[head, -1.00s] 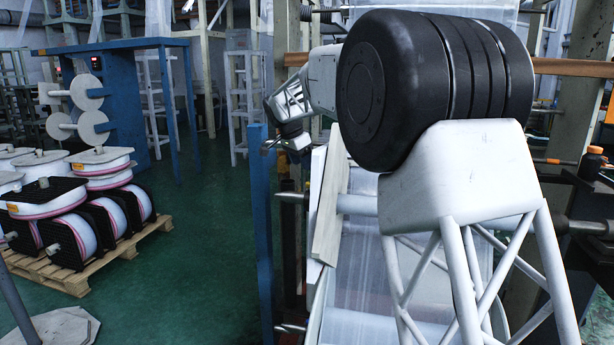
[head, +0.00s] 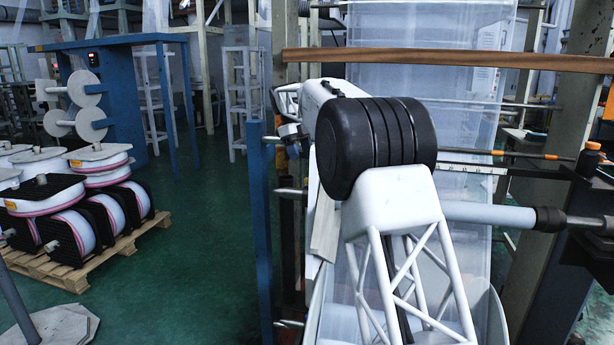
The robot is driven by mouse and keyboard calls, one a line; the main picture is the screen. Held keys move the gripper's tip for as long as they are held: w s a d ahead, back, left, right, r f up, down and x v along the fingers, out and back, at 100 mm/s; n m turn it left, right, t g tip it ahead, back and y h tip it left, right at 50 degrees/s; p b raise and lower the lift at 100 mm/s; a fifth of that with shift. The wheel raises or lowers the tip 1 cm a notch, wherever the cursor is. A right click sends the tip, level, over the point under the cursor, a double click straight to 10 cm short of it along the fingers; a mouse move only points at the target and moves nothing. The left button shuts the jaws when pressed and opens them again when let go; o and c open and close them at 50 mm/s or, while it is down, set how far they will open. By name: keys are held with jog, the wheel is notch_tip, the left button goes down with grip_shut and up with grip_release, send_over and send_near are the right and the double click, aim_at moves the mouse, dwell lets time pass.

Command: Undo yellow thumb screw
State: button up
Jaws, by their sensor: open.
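I cannot make out the yellow thumb screw in the head view. My gripper (head: 283,141) shows small and partly hidden behind my own arm, close to the top of the blue upright post (head: 259,200). Its jaws are open, and I see nothing held in them. The dark, wide arm joint and white lattice link in front cover much of the machine beside it.
A film web (head: 440,85) hangs behind the arm, with a grey roller (head: 490,214) at right. A wooden bar (head: 450,58) crosses above. A dark bottle with an orange cap (head: 588,160) stands far right. Spools (head: 75,235) sit on a pallet at left, with open green floor between.

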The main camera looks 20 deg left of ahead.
jog(key=shift+m, duration=0.3)
jog(key=shift+x, duration=3.9)
jog(key=c, duration=0.9)
